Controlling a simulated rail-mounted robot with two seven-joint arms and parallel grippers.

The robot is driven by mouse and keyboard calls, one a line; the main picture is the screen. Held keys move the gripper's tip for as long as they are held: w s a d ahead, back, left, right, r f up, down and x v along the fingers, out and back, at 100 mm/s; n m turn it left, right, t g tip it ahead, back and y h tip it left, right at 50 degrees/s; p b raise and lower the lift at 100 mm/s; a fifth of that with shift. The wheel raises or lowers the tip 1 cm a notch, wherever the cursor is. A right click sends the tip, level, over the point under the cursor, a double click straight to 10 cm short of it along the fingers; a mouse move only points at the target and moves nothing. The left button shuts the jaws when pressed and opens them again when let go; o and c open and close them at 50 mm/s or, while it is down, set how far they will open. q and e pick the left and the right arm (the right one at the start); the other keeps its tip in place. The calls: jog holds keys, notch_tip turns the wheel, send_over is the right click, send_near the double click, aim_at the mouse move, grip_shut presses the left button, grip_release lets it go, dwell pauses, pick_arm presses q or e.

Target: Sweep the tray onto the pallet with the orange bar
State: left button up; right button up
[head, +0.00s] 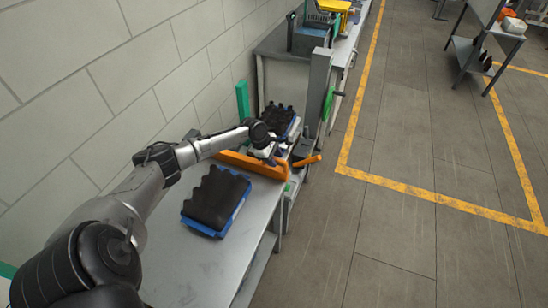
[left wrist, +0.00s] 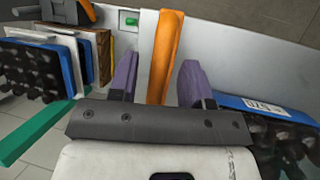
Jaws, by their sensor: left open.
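The orange bar (head: 252,166) stands across the steel table behind the near blue tray (head: 198,227), which is filled with dark bottles (head: 218,197). My left gripper (head: 265,150) is over the bar. In the left wrist view, its purple fingers (left wrist: 158,78) are open, with the orange bar (left wrist: 166,50) between them and gaps on both sides. The near blue tray (left wrist: 285,112) shows at the right there, with a white label. A second blue tray (left wrist: 68,68) with dark bottles is at the left, beside a wood-coloured edge (left wrist: 104,50) that may be the pallet. My right gripper is not in view.
A green post (head: 242,100) stands by the wall beyond the bar. An orange handle (head: 307,160) sticks out at the table's right side. A grey column (head: 317,92) stands beyond it. The near end of the table (head: 180,265) is clear.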

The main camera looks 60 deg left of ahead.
pick_arm(q)
jog(key=shift+c, duration=0.2)
grip_shut()
dwell(0.4)
